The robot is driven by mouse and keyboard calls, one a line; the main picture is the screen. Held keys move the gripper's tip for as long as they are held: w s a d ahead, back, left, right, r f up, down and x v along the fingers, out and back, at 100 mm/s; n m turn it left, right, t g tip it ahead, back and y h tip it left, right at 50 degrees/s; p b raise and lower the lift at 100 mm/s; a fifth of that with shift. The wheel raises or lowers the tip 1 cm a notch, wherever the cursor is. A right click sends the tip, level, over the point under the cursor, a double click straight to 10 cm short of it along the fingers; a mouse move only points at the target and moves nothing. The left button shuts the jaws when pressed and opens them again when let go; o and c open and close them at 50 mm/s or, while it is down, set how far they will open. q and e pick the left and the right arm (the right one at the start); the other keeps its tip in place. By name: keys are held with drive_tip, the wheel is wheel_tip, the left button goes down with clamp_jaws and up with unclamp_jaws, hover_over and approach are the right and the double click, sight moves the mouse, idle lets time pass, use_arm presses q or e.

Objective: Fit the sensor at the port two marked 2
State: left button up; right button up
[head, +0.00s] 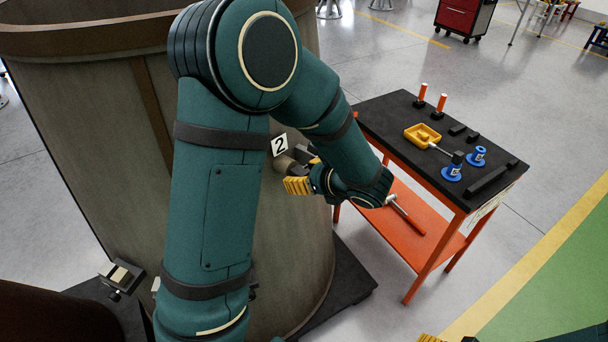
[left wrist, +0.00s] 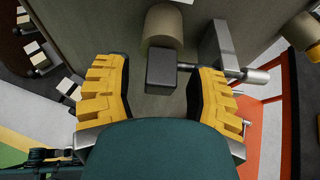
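The port (head: 284,166) with the white label 2 (head: 280,145) juts from the large grey-brown casing (head: 110,110). In the left wrist view it is a tan round stub (left wrist: 162,27). A dark block (left wrist: 162,70), seemingly the sensor, stands at the stub's end; I cannot tell whether it is seated. My left gripper (head: 305,182) is at the port. Its yellow fingers (left wrist: 157,95) are open, one on each side of the block, with gaps showing. A bit of yellow at the bottom edge, seemingly my right gripper (head: 430,338), is mostly cut off.
A grey plate (left wrist: 216,45) and a thin rod with a silver end lie right of the block. The cart's black top (head: 385,115) holds a yellow tray (head: 422,135), blue holders (head: 452,173) and orange-handled tools. A hammer-like tool (head: 405,215) lies on its orange shelf.

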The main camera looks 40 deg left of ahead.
use_arm(q)
drive_tip(key=shift+d, duration=0.15)
drive_tip(key=v, duration=1.1)
drive_tip(key=shift+d+r, duration=0.25)
drive_tip(key=shift+d, duration=0.05)
